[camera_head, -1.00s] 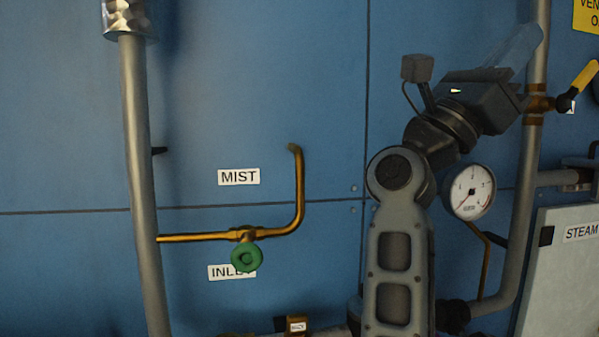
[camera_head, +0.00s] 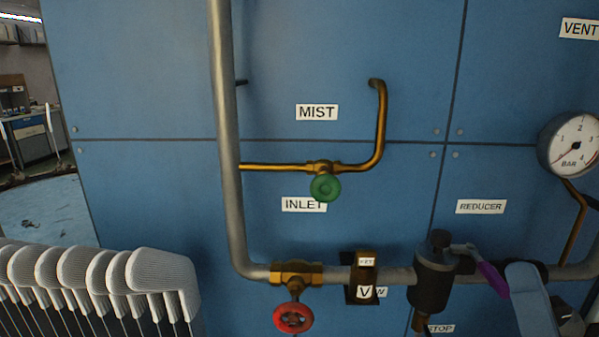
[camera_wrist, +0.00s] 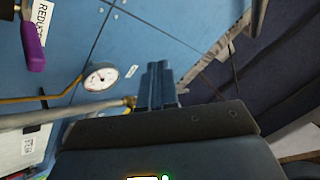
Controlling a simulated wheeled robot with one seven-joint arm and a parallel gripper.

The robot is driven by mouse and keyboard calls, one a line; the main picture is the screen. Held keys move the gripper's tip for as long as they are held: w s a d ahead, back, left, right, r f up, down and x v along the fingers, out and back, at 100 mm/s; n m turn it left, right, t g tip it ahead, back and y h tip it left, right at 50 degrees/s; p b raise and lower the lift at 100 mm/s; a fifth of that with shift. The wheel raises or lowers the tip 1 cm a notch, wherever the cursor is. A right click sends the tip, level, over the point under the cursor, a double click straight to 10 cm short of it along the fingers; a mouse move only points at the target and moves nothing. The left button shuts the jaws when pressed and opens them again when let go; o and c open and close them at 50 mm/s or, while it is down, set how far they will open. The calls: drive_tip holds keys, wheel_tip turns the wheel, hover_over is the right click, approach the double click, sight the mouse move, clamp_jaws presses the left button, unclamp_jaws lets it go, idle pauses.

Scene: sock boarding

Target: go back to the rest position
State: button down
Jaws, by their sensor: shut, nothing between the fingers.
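My gripper (camera_wrist: 158,68) shows in the wrist view with its two blue-grey fingers together and nothing between them. It points at the blue panel (camera_wrist: 140,40), clear of any handle. In the head view a blue-grey end piece, which looks like my gripper (camera_head: 528,290), stands at the lower right beside the purple lever (camera_head: 492,278). The rest of my arm is mostly out of that view. The purple lever also shows at the upper left of the wrist view (camera_wrist: 33,45).
The blue panel carries grey pipes (camera_head: 222,120), a green handwheel (camera_head: 325,188), a red handwheel (camera_head: 293,317), a dark cylinder fitting (camera_head: 433,275) and a gauge (camera_head: 575,143). White ribbed socks (camera_head: 160,275) stand in a row at lower left.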

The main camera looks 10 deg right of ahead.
drive_tip(key=s+a+f+n+g+y, duration=0.1)
drive_tip(key=s+a+f+n+g, duration=0.1)
drive_tip(key=s+f, duration=0.4)
drive_tip(key=s+a+f+n+g+y, duration=0.1)
drive_tip(key=s+f+n+g, duration=0.3)
drive_tip(key=s, duration=0.5)
drive_tip(key=s+a+f+n+g+y, duration=0.2)
drive_tip(key=s+f+g, duration=0.3)
drive_tip(key=s+f, duration=0.3)
drive_tip(key=shift+s+a+f+n, duration=0.15)
drive_tip(key=shift+s+a+n, duration=0.2)
drive_tip(key=shift+a+n, duration=0.5)
